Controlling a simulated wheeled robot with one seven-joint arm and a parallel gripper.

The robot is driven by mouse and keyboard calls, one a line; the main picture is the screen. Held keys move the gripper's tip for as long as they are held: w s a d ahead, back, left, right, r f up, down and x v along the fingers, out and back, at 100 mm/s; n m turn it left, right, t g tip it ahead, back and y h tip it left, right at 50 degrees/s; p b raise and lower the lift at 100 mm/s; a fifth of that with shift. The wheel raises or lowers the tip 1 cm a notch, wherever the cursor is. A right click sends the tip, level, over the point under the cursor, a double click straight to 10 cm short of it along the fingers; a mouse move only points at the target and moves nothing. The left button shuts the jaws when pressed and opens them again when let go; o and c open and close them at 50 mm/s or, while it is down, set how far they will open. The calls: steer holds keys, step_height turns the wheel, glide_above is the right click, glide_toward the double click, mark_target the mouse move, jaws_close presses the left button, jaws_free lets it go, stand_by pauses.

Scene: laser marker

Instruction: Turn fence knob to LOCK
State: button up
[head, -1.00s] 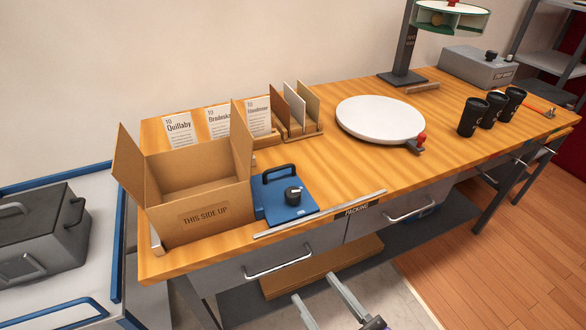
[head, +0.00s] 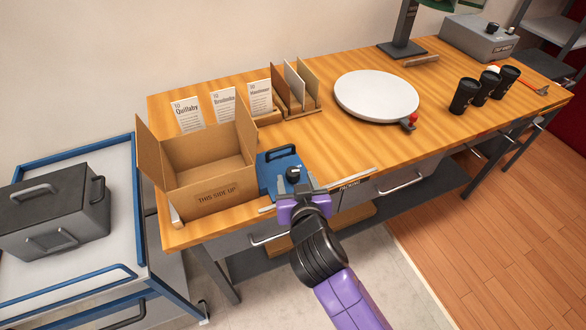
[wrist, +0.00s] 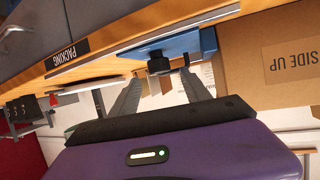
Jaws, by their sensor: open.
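The fence knob appears to be the black knob (head: 293,173) on the blue fixture (head: 270,182), at the front edge of the wooden bench right of the cardboard box. In the wrist view, which is upside down, the knob (wrist: 158,65) hangs from the blue plate (wrist: 192,46). My gripper (head: 301,188) is at the bench's front edge, in front of the knob and partly covering the fixture. In the wrist view my gripper (wrist: 161,79) is open and empty, its fingertips to either side of the knob's line. Contact cannot be told. No LOCK marking is readable.
An open cardboard box (head: 214,193) stands close left of the fixture. A white turntable (head: 376,95) and several black cups (head: 464,96) stand farther right. A grey case (head: 50,215) sits on the left cart.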

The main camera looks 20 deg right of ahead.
mark_target(293, 171)
steer(key=shift+x, duration=2.75)
steer(key=shift+c, duration=0.3)
jaws_close()
steer(key=shift+p, duration=0.3)
